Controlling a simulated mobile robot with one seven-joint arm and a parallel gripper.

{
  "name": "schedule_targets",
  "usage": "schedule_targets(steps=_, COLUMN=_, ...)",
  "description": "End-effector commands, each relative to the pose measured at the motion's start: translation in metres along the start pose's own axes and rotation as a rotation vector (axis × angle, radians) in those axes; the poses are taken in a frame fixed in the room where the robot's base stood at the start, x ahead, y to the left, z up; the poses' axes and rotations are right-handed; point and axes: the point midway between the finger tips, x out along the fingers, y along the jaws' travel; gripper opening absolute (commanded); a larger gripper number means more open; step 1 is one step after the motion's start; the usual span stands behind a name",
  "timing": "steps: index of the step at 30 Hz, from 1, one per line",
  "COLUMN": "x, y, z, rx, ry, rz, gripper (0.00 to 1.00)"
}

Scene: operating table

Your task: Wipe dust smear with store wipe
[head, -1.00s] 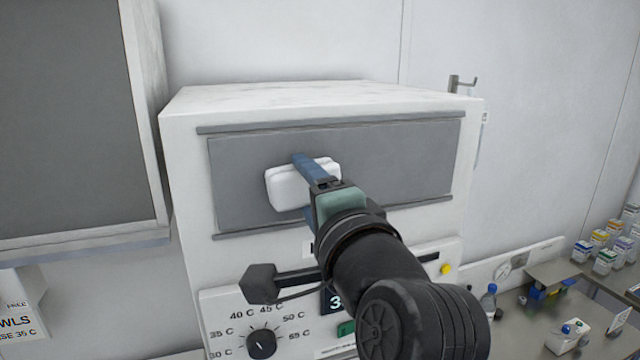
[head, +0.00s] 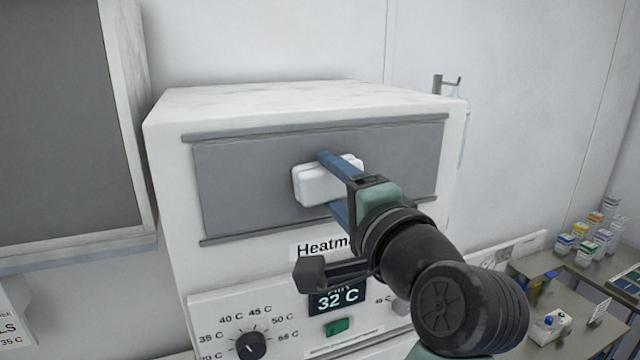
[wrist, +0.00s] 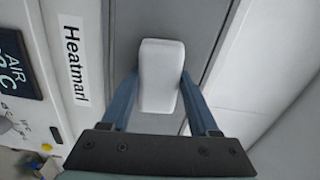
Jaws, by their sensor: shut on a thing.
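I cannot make out a dust smear on the visible part of the panel; the area behind the wipe is hidden.
Below the panel are a dial (head: 250,345), a 32 C display (head: 337,299) and a green button (head: 337,327). A dark-fronted wall cabinet (head: 70,120) stands close at left. A counter with small boxes and bottles (head: 590,240) is at lower right.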

Motion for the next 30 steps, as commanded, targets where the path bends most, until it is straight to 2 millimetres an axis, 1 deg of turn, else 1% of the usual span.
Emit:
schedule_targets(steps=1, x=0.000, y=-0.001, z=-0.006, rx=0.001, ry=0.002, rz=0.000, gripper=0.17)
schedule_targets(steps=4, x=0.001, y=0.001, z=-0.015, rx=0.001, ry=0.002, rz=0.000, gripper=0.17)
schedule_targets(steps=11, x=0.002, y=0.002, z=-0.024, rx=0.000, ry=0.001, rz=0.000, gripper=0.17)
schedule_targets(steps=21, x=0.002, y=0.005, z=-0.053, rx=0.001, ry=0.002, rz=0.002, gripper=0.17)
schedule_targets(steps=27, x=0.002, y=0.006, z=-0.058, rx=0.001, ry=0.001, rz=0.000, gripper=0.17)
schedule_targets(steps=30, x=0.002, y=0.006, z=-0.065, rx=0.001, ry=0.003, rz=0.001, gripper=0.17)
